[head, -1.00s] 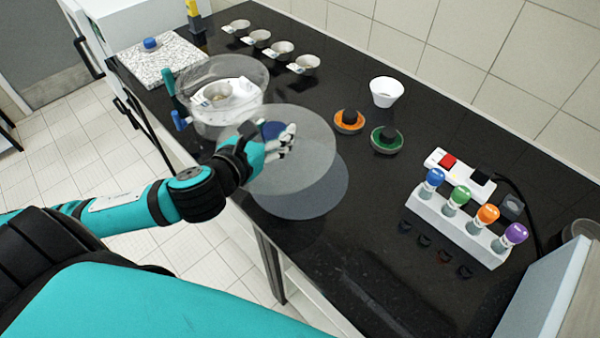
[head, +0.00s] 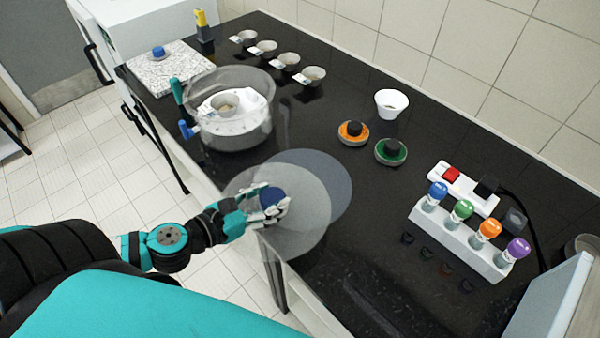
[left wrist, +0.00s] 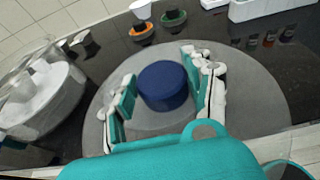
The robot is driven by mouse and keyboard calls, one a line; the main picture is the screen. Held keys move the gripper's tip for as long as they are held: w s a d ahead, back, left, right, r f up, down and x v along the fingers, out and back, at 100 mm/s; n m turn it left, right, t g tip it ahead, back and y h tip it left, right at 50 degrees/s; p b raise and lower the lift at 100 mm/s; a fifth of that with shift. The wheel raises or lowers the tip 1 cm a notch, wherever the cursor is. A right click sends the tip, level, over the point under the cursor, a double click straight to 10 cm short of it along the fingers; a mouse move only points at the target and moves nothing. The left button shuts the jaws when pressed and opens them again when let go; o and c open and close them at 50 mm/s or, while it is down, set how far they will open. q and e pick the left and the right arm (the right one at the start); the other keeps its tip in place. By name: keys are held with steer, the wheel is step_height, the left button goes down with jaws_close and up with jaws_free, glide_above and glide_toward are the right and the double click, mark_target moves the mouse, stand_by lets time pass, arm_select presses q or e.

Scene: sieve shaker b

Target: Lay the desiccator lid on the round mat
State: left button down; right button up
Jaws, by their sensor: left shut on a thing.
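The desiccator lid (head: 303,224) is a clear, greyish disc with a blue knob (head: 271,197) at its middle. My left gripper (head: 268,206) is shut on the knob, which also shows between the fingers in the left wrist view (left wrist: 163,85). The round mat (head: 335,180) is a blue-grey disc on the black bench, partly behind the lid. In the head view the lid is off-centre, toward the lower left of the mat, and its near left part reaches past the bench's front edge. Its height above the mat is hard to tell. My right gripper is out of view.
The open glass desiccator (head: 240,137) with a dish inside stands left of the mat. Orange (head: 353,133) and green (head: 390,152) round pieces and a white cup (head: 391,104) are behind it. A rack of colored-top bottles (head: 458,233) stands at right. Bench between is clear.

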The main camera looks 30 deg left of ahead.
mark_target(294, 177)
arm_select(q)
steer(key=w+p, duration=0.1)
steer(key=w, duration=0.3)
steer(key=w+p, duration=0.1)
steer(key=w, duration=0.2)
steer(key=w+p, duration=0.1)
steer(key=w, duration=0.3)
steer(key=shift+w+d+f+p, duration=0.3)
steer(key=shift+d+f+p, duration=0.05)
steer(key=shift+w+d+f, duration=0.1)
steer(key=shift+w, duration=0.2)
steer(key=shift+f, duration=1.85)
steer(key=c, duration=1)
jaws_free()
steer(key=shift+f, duration=0.25)
steer(key=o, duration=0.5)
steer(key=shift+r, duration=0.1)
